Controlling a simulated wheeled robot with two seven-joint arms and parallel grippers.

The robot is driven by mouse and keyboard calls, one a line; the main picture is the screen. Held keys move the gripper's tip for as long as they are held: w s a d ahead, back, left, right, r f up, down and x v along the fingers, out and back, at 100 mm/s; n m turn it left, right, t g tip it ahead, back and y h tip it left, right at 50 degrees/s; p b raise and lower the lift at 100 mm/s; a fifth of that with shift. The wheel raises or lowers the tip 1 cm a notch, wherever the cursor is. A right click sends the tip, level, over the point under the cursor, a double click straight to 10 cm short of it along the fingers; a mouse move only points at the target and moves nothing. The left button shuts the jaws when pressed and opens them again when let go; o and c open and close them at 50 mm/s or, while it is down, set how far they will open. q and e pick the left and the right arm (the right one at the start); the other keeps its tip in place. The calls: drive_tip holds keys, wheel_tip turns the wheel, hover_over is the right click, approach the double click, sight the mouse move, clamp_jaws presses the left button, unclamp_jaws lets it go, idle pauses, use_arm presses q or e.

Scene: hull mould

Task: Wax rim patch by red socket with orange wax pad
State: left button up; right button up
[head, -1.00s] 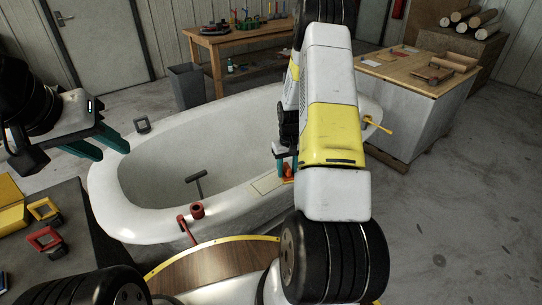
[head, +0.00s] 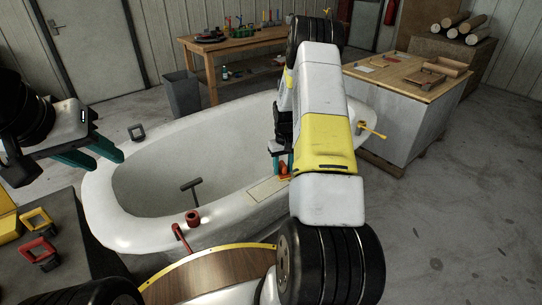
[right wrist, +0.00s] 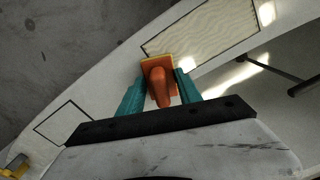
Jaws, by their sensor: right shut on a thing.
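The orange wax pad (right wrist: 158,82) is held between the teal fingers of my right gripper (right wrist: 160,88), which is shut on it. In the head view the pad (head: 284,170) is at the near rim of the white hull mould (head: 115,232). The outlined rim patch (head: 266,190) lies between the pad and the red socket (head: 193,217). In the right wrist view the patch (right wrist: 205,32) shows wavy lines, and the pad is at its near corner; whether it touches the surface I cannot tell. My left gripper (head: 106,162) is open and empty, left of the mould.
A second outlined patch (right wrist: 65,122) lies on the rim towards the yellow fitting (head: 372,131). A dark table (head: 70,262) with red and yellow handled blocks stands at the left. A dark T-shaped bar (head: 192,187) is inside the mould. A bench and a bin stand behind.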

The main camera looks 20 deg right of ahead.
drive_tip(key=shift+a, duration=0.1)
drive_tip(key=shift+s+a, duration=0.7)
drive_tip(key=shift+a, duration=1.25)
drive_tip(key=shift+s+a, duration=0.7)
drive_tip(key=shift+a, duration=1.2)
drive_tip(key=shift+s+a, duration=0.7)
drive_tip(key=shift+a, duration=1.25)
drive_tip(key=shift+s+a+f, duration=0.1)
drive_tip(key=shift+s+a, duration=0.15)
drive_tip(key=shift+a, duration=0.4)
drive_tip(key=shift+s+a+r, duration=0.1)
drive_tip(key=shift+s+a, duration=0.1)
drive_tip(key=shift+a, duration=0.4)
drive_tip(key=shift+s+a+f, duration=0.1)
drive_tip(key=shift+s+a, duration=0.15)
drive_tip(key=shift+a, duration=0.4)
wheel_tip(320, 180, up, 7)
